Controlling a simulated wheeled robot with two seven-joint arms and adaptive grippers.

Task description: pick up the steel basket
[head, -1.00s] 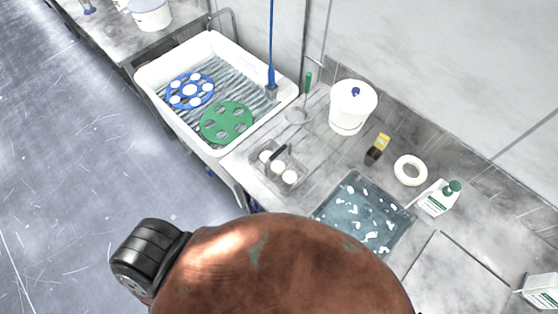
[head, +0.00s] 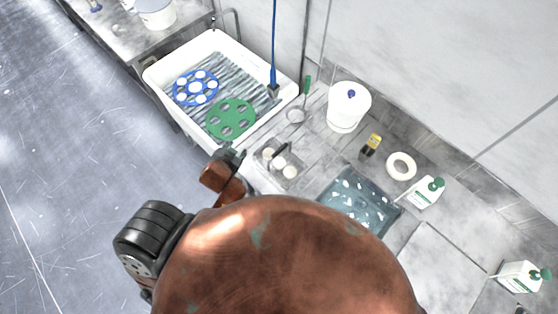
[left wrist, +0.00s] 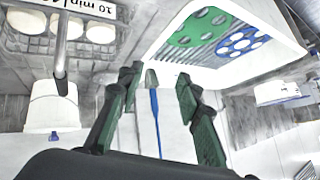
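The steel basket (head: 279,160) sits on the grey counter just right of the white sink tub, with white round pieces in it and a dark handle above. In the left wrist view the basket (left wrist: 20,42) is at the top left, partly cut off, with a handle plate reading "10 min". My left gripper (head: 231,154) is left of the basket, near the tub's front corner, apart from it. In the left wrist view the left gripper (left wrist: 157,78) has its two dark fingers spread, with nothing between them. My right gripper is not in view.
The white tub (head: 160,82) holds a blue disc (head: 196,88) and a green disc (head: 231,119).

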